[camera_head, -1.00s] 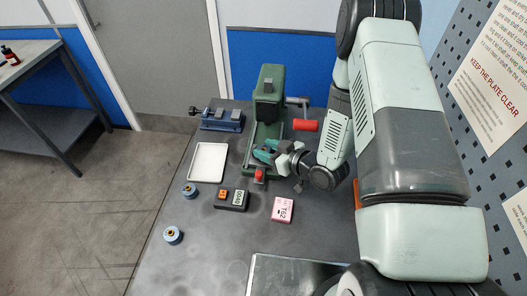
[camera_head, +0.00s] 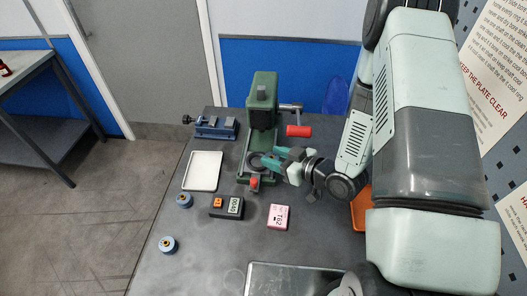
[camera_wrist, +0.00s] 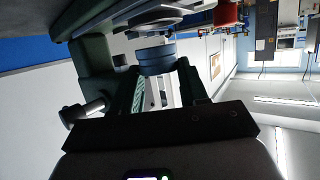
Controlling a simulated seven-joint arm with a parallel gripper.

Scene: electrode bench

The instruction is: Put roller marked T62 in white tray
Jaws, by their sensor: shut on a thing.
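My gripper (camera_head: 268,161) is at the front of the green press (camera_head: 263,110), its teal fingers pointing left. In the wrist view it is shut on a blue-grey round roller (camera_wrist: 156,59) at the fingertips. Any mark on that roller cannot be read. The white tray (camera_head: 203,171) lies empty to the left of the press. A pink card (camera_head: 279,217) reads T62.
A dark box with a display (camera_head: 227,207) sits between tray and card. A blue vise-like fixture (camera_head: 216,128) stands behind the tray. The press has a red-gripped crank (camera_head: 298,131) at right and a red knob (camera_head: 254,183) in front. A metal plate (camera_head: 290,278) lies nearest me.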

